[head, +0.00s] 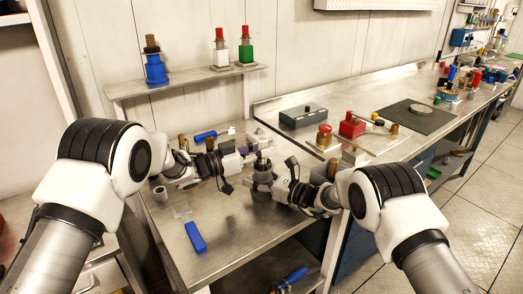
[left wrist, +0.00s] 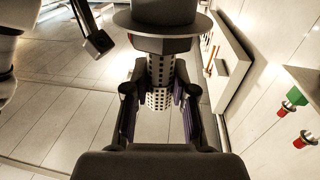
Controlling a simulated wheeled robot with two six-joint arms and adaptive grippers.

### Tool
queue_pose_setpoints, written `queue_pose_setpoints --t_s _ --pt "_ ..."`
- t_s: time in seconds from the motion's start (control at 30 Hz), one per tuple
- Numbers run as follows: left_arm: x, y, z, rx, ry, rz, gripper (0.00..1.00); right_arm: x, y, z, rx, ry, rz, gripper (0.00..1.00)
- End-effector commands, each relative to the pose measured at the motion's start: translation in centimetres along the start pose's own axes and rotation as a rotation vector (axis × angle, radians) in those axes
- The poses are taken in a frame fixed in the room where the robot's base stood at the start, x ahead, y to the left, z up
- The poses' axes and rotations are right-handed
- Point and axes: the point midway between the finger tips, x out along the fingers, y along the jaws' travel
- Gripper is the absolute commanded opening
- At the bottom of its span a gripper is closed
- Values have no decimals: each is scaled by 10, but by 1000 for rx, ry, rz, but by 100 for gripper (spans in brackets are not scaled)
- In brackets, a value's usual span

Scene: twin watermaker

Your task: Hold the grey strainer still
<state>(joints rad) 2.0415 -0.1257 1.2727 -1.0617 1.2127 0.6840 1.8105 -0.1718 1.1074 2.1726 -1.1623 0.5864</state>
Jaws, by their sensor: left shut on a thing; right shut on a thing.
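The grey strainer, a perforated metal cylinder (left wrist: 160,72), stands between the two fingers of my left gripper (left wrist: 158,96) in the left wrist view. My left gripper (head: 248,157) is shut on it, with purple pads at its sides. A dark grey round part with a wide rim (left wrist: 162,20) adjoins the strainer's far end. In the head view a dark grey body (head: 262,178) is between the grippers, below the left one. My right gripper (head: 269,187) is shut on this body from the right. The arms and grippers hide much of both parts in the head view.
A blue block (head: 195,237) lies on the steel table (head: 240,232) in front. Another blue piece (head: 205,136) lies behind my left arm. A dark grey box (head: 303,117) and a red block (head: 352,125) stand on the bench to the right.

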Motion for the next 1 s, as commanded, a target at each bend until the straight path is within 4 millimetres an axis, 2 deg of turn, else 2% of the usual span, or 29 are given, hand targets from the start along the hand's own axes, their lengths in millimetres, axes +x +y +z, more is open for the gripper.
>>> queue_pose_setpoints --t_s 1.0 --pt "0 0 22 0 0 0 0 0 0 0 0 -1 0 5"
